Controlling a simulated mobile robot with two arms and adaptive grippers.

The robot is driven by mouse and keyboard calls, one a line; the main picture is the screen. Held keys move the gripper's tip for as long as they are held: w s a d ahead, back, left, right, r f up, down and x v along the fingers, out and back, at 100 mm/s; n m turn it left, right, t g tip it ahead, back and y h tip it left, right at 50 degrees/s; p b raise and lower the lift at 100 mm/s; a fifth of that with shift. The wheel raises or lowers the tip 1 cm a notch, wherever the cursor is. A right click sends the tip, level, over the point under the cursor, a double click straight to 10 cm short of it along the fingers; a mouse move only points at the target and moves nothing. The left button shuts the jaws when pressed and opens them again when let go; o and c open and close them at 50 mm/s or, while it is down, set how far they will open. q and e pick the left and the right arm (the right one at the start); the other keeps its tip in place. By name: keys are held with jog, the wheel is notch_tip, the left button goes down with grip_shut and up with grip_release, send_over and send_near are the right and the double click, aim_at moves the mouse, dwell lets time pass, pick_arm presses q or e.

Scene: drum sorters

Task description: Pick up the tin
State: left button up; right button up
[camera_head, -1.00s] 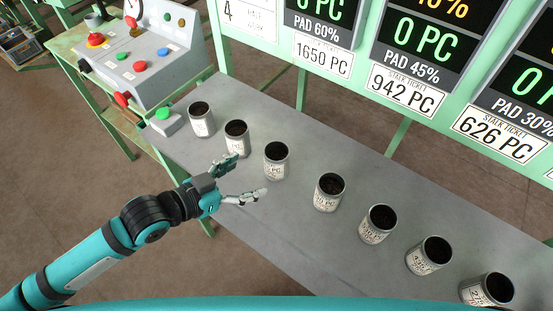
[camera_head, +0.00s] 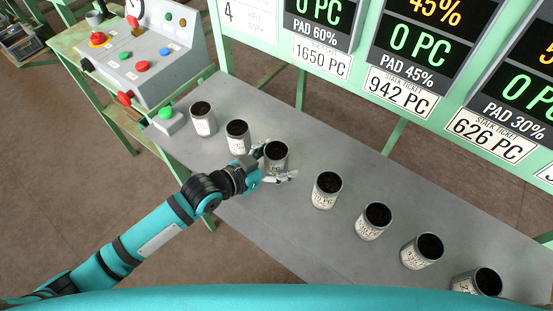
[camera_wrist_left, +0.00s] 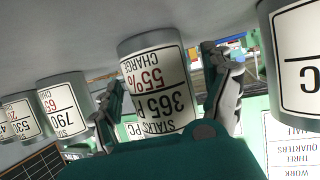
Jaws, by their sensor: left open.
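Several grey tins with white labels and dark contents stand in a row on the grey table (camera_head: 330,240). My left gripper (camera_head: 277,166) is at the third tin (camera_head: 276,150) from the left, its fingers open on either side of it. The tin stands on the table. My right gripper is not in view.
Neighbouring tins stand close by, one to the left (camera_head: 237,136) and one to the right (camera_head: 326,190). A grey control box (camera_head: 150,55) with coloured buttons and a green push button (camera_head: 166,114) are at the left. Green-framed display boards (camera_head: 410,45) stand behind the table.

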aim_at(276, 153)
pick_arm(q)
jog(key=c, duration=1.3)
jog(key=shift+r, duration=0.25)
jog(key=shift+r, duration=0.3)
jog(key=shift+r+b, duration=0.4)
jog(key=shift+r, duration=0.75)
jog(key=shift+s+a+r+b, duration=0.25)
jog(key=shift+s+a+b, duration=0.3)
jog(key=shift+s, duration=2.05)
jog(key=shift+s+a+r+b, duration=0.3)
jog(key=shift+s+a+b, duration=0.15)
jog(key=shift+s, duration=2.15)
jog(key=shift+s+a+r+b, duration=0.25)
jog(key=shift+s+a+b, duration=0.3)
jog(key=shift+s, duration=2.05)
